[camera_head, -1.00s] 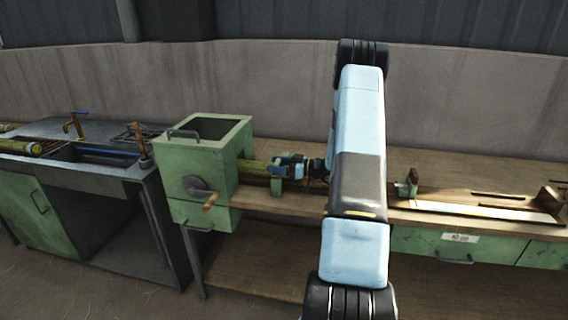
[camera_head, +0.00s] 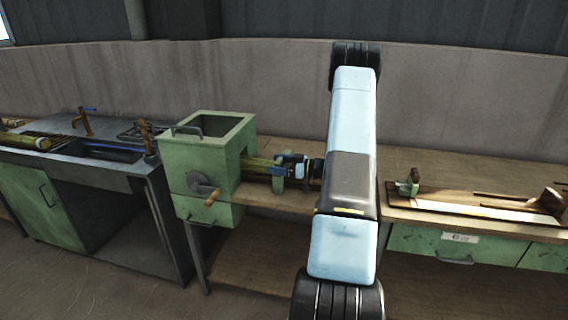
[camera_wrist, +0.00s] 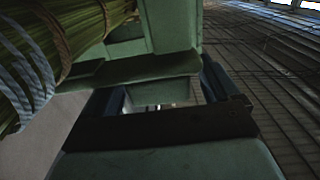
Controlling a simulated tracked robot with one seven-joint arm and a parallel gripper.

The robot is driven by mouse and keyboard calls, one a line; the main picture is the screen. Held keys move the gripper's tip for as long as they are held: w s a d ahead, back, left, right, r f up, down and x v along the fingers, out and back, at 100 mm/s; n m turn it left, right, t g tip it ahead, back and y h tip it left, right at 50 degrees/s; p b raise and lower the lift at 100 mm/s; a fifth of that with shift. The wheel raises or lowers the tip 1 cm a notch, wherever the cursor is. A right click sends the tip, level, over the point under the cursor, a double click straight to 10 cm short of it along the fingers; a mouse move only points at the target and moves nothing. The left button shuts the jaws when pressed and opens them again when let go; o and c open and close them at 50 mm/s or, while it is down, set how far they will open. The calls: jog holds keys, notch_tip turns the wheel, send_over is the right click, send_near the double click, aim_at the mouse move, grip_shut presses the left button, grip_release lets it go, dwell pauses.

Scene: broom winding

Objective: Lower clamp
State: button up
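The green clamp (camera_head: 279,180) stands on the bench, just right of the green box. A straw broom bundle (camera_head: 257,168) runs from the box toward it. My gripper (camera_head: 295,166) is at the clamp's right side, small and partly hidden in the head view. In the wrist view, the green clamp (camera_wrist: 165,25) is close in front, with the straw bundle (camera_wrist: 45,50) at the left. My gripper's dark fingers (camera_wrist: 160,92) are spread apart, with part of the clamp at or between them. Whether both fingers touch it is unclear.
The green box (camera_head: 203,165) has a side crank (camera_head: 205,190). A metal sink unit (camera_head: 95,155) is at left. A smaller green bracket (camera_head: 409,183) and a wooden fixture (camera_head: 480,208) are on the right bench. The wall is behind.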

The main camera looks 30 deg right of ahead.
jog(key=shift+d, duration=0.15)
jog(key=v, duration=1.3)
jog(key=shift+s, duration=0.35)
jog(key=shift+d, duration=0.1)
